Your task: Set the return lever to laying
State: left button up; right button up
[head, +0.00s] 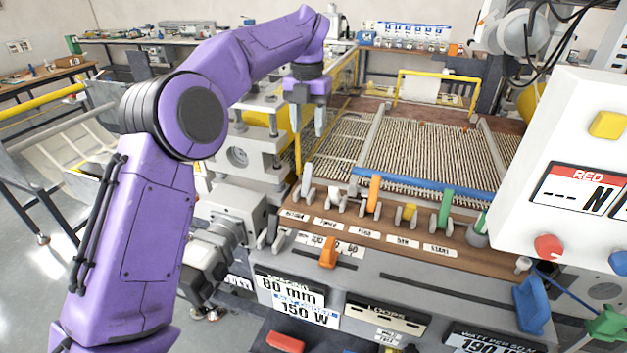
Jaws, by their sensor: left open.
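A row of levers stands on the brown control ledge (460,259) in front of the mesh bed. From left to right there is a grey lever (306,179), a pale lever (335,195), an orange lever (373,191), a yellow lever (409,211) and a green lever (445,207). Small white labels lie in front of them; their print is too small to read surely, so I cannot tell which is the return lever. My left gripper (307,120) points down, open and empty, above and behind the grey lever, apart from it. My right gripper is not in view.
Another orange lever (328,252) sits lower on the front panel. A white control box (560,200) with coloured buttons stands close at the right. A blue bar (425,185) crosses behind the levers. A yellow frame (437,74) stands at the back of the ribbed mesh bed (440,160).

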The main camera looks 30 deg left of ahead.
aim_at(308, 165)
pick_arm(q)
notch_tip(308, 165, down, 3)
jog(key=shift+s+r+b, duration=0.1)
jog(key=shift+s+b, duration=0.05)
jog(key=shift+b, duration=0.75)
jog(key=shift+w+f+b, duration=0.2)
jog(key=shift+f+b, duration=0.15)
jog(key=shift+f, duration=0.3)
notch_tip(308, 165, down, 10)
jog(key=shift+r, duration=0.1)
grip_shut()
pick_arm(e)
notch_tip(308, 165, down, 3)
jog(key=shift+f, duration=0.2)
